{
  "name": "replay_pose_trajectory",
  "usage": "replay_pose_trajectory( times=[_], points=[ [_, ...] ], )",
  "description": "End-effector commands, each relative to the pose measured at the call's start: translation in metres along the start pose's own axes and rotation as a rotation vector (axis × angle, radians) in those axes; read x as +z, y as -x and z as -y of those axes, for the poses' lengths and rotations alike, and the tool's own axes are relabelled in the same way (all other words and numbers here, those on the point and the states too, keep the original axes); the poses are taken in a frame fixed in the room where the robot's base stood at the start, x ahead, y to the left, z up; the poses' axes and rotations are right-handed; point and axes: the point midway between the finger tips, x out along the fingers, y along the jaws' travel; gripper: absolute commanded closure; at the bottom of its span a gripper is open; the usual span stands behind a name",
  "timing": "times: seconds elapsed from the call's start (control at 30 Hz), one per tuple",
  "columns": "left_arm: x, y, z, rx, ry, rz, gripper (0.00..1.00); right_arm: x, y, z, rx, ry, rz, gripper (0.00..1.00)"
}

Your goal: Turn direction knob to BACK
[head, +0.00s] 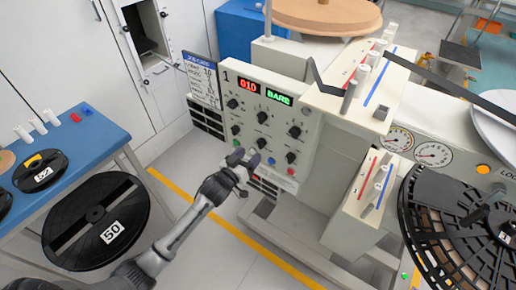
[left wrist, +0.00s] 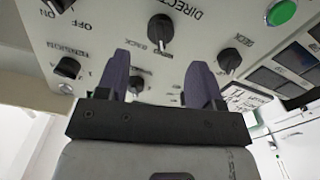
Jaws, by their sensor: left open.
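The light grey control panel (head: 270,125) carries several dark knobs and two lit displays, red "010" and green "BARS". My left gripper (head: 239,158) is in front of the lower left of this panel, open and empty. In the left wrist view the panel appears upside down. My right gripper is not in view.
A green button (left wrist: 281,12) and another knob (left wrist: 228,60) are near the fingers in the left wrist view. A blue table (head: 110,135) with reels stands at left. A large black reel (head: 460,215) is at right. Grey floor lies below the panel.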

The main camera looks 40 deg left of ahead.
Motion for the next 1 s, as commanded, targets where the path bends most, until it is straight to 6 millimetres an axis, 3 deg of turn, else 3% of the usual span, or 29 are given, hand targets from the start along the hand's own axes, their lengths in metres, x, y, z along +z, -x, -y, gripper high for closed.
replay_pose_trajectory(
  times=[0.2, 0.4, 0.87, 1.0],
  points=[
    [0.001, -0.035, 0.001, 0.0, -0.001, -0.001, 0.39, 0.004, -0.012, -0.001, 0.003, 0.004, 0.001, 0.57],
    [0.001, -0.053, 0.0, 0.0, 0.0, 0.0, 0.39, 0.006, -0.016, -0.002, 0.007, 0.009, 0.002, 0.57],
    [0.0, -0.06, 0.0, 0.0, 0.0, 0.0, 0.39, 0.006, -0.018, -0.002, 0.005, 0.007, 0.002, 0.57],
    [0.0, -0.06, 0.0, 0.0, 0.0, 0.001, 0.51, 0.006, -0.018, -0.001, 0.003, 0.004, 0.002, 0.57]
  ],
)
